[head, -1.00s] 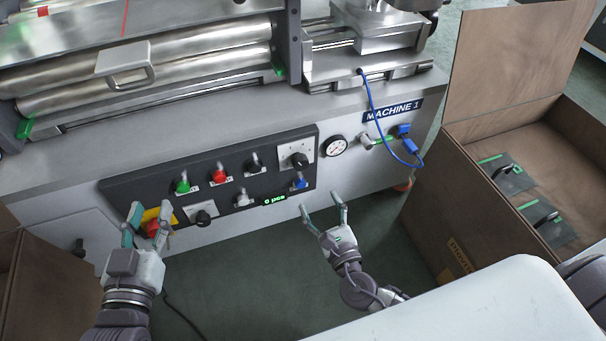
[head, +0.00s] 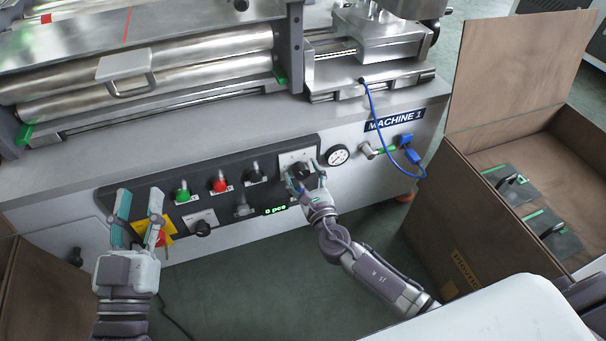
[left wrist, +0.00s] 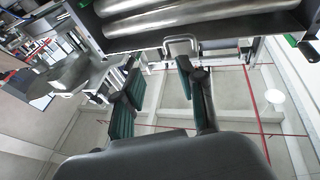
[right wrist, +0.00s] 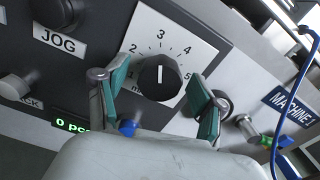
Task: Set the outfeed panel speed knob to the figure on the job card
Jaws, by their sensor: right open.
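A black knob with a white pointer line (right wrist: 160,78) sits on a white dial plate marked 1 to 5 (right wrist: 172,27). Its pointer aims about at 3. The label below is mostly hidden. The same knob shows in the head view (head: 298,170), at the panel's upper right. My right gripper (right wrist: 158,88) is open, its fingers on either side of the knob; I cannot tell whether they touch it. It also shows in the head view (head: 306,180). My left gripper (head: 138,195) is open and empty, before the panel's left end. I cannot make out a job card.
A gauge (head: 337,155) and blue cable (head: 376,118) lie right. A brown crate (head: 440,190) stands further right.

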